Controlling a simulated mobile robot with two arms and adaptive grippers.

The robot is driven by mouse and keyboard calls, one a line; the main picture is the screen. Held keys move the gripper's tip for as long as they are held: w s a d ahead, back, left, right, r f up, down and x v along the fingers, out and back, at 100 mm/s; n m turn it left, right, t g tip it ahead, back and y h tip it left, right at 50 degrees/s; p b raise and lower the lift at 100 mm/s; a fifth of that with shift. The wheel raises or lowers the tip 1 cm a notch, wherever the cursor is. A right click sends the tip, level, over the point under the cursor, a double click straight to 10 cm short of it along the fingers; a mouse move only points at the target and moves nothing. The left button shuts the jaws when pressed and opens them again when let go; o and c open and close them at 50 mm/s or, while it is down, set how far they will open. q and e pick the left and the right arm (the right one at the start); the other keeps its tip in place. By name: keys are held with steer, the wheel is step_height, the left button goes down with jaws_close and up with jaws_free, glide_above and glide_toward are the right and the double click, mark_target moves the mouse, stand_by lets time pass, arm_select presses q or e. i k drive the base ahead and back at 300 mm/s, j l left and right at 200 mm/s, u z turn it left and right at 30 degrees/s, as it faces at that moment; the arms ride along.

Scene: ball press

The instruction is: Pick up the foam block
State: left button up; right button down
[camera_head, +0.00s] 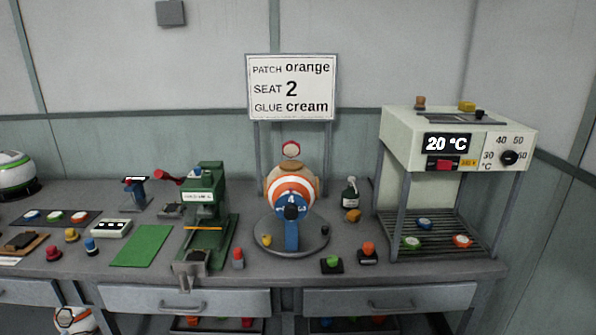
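No thing is plainly marked as the foam block. A dark grey block-like thing (170,211) lies left of the green press and is too small to identify. Neither of my grippers shows in the head view.
A striped ball (291,188) sits on a round grey stand (262,238) mid-bench. The green press (207,195) stands left of it, the heater cabinet (405,140) at right. Several small coloured knobbed pieces line the front. A green mat (142,246) lies at left.

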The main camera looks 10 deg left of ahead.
mark_target(354, 215)
steer(key=i+l+u, duration=0.1)
steer(key=i+l, duration=0.3)
steer(key=i, duration=0.25)
steer(key=i+l+u, duration=0.15)
steer(key=i+l, duration=0.25)
steer(key=i, duration=0.2)
